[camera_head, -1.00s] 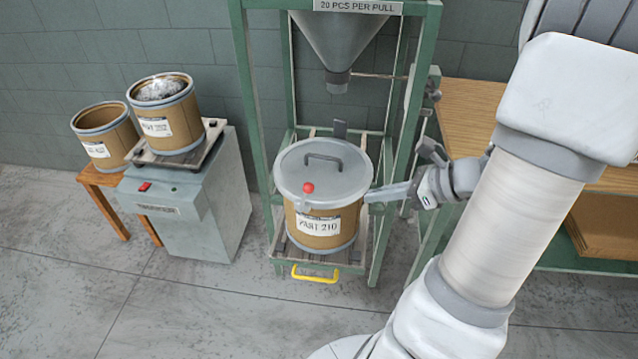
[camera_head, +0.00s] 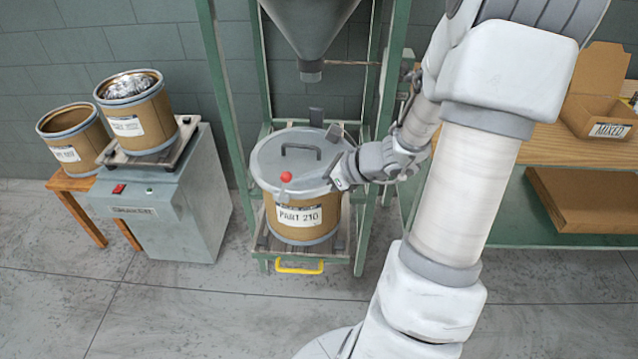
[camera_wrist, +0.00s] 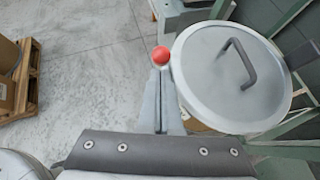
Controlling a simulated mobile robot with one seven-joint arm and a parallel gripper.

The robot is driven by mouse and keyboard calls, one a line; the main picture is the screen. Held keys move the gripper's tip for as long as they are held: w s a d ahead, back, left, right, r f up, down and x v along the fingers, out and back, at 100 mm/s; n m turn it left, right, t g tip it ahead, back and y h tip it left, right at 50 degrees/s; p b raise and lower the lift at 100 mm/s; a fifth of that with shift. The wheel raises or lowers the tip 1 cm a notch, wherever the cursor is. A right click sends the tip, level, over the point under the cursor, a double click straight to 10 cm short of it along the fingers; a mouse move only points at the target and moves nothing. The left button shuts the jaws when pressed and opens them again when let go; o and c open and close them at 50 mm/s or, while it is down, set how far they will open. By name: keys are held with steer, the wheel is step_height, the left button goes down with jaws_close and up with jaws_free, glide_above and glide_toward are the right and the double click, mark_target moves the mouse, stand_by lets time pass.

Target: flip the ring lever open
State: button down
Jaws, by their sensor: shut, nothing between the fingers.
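The ring lever shows as a red ball knob (camera_head: 286,176) at the front rim of the grey lid (camera_head: 270,152). In the wrist view the knob (camera_wrist: 161,55) is just beyond my fingertips, left of the lid (camera_wrist: 205,85). My gripper (camera_head: 304,185) is shut and empty, reaching in from the right along the lid's front edge. Its fingers (camera_wrist: 161,76) point at the knob. I cannot tell whether they touch it. The lever's arm is mostly hidden.
The drum stands inside a green frame (camera_head: 222,120) under a grey hopper (camera_head: 308,35). A yellow handle (camera_head: 299,267) is at the base. A wooden bench (camera_head: 545,142) is right. The front floor is clear.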

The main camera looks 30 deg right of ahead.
mark_target(290, 178)
steer(key=shift+w+r, duration=0.1)
stand_by(0.3)
steer(key=p, duration=0.2)
steer(key=w+a+r+g+h+p, duration=0.1)
steer(key=shift+a+r+p, duration=0.2)
steer(key=shift+r+p, duration=0.05)
steer(key=shift+p, duration=0.15)
steer(key=shift+w+a+g+p, duration=0.3)
steer(key=shift+w+p, duration=0.05)
steer(key=shift+w, duration=0.05)
steer(key=shift+w+a, duration=0.2)
steer(key=shift+w, duration=0.1)
steer(key=shift+r, duration=0.2)
steer(key=shift+r+p, duration=0.6)
steer(key=shift+r, duration=0.1)
